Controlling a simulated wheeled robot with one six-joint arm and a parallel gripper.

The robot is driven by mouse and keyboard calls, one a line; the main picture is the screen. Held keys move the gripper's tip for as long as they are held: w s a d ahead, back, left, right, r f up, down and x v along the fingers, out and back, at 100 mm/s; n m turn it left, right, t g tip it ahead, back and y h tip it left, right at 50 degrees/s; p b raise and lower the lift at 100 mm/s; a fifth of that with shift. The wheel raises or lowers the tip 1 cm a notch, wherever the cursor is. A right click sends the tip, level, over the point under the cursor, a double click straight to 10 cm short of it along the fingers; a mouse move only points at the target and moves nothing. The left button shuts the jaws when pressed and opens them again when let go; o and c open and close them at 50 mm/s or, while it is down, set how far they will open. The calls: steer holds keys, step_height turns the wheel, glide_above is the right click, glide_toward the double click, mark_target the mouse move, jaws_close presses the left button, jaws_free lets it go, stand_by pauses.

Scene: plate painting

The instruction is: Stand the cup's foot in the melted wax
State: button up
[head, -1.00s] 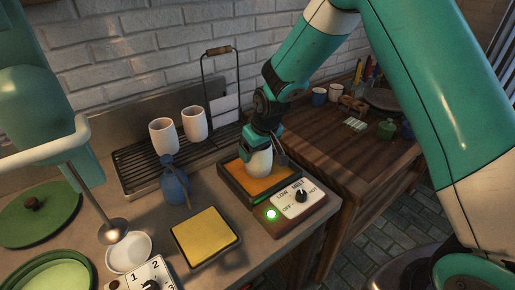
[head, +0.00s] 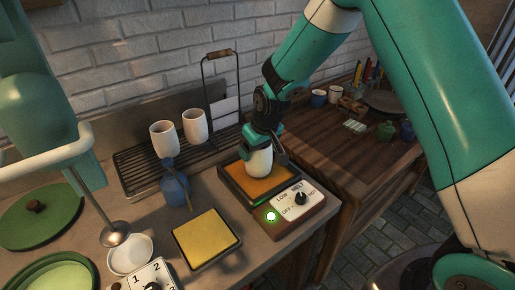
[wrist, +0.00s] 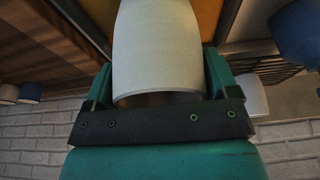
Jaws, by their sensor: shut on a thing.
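A pale cup (head: 259,163) is held upright in my gripper (head: 264,150), over the wax pan (head: 229,188) with its orange melted wax (head: 283,182). In the head view its lower end is at or just above the wax; I cannot tell if it touches. The wrist view shows the cup (wrist: 158,45) between the two fingers of my gripper (wrist: 160,88), its rim toward the palm. The wax heater's control panel (head: 296,203) has a knob and a lit green lamp (head: 271,216).
Two pale cups (head: 164,139) (head: 195,126) stand on a slatted rack (head: 140,172) behind. A wooden table (head: 330,150) with small pots stands to the right.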

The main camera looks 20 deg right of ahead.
steer(key=shift+r+p, duration=1.2)
steer(key=shift+r, duration=0.7)
step_height(320, 180, up, 4)
steer(key=p, duration=0.3)
stand_by(0.5)
